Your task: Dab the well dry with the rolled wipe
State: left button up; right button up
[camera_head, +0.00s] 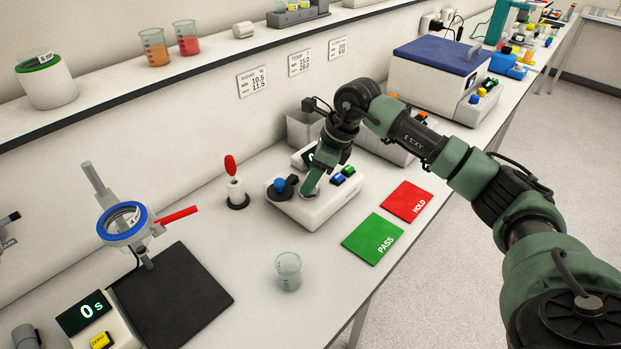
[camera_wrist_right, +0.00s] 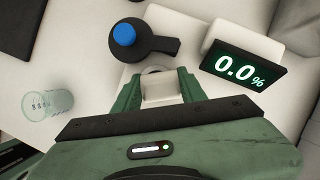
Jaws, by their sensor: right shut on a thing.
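The white bench instrument (camera_head: 322,212) stands on the worktop, with a blue-knobbed black lid (camera_head: 281,187) swung aside and blue and green buttons. Its display (camera_wrist_right: 240,70) reads 0.0% in the right wrist view. My right gripper (camera_head: 311,182) points down over the top of the instrument. In the right wrist view its green fingers (camera_wrist_right: 158,92) are shut on a pale rolled wipe (camera_wrist_right: 160,91). The round metal rim of the well (camera_wrist_right: 156,70) shows just beyond the wipe. The wipe's lower end is hidden, so I cannot tell whether it touches the well. My left gripper is not in view.
A clear beaker (camera_head: 288,271) stands in front of the instrument. A green PASS mat (camera_head: 372,240) and a red HOLD mat (camera_head: 408,202) lie to its right. A red-topped tool (camera_head: 231,168) stands in a holder to its left. A black mat (camera_head: 185,295) lies at the left.

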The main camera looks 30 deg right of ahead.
jog(key=shift+w+a, duration=0.15)
jog(key=shift+a, duration=0.1)
jog(key=shift+w+a, duration=0.1)
jog(key=shift+a, duration=0.15)
jog(key=shift+s+d+f, duration=0.1)
jog(key=shift+s+f, duration=0.05)
jog(key=shift+s, duration=0.05)
jog(key=shift+s+d+f+b, duration=0.15)
jog(key=shift+s+b, duration=0.15)
jog(key=shift+s, duration=0.35)
jog(key=shift+w, duration=0.4)
jog(key=shift+r+p, duration=0.3)
jog(key=shift+r, duration=0.3)
jog(key=shift+r+p, duration=2.2)
jog(key=shift+r, duration=1.5)
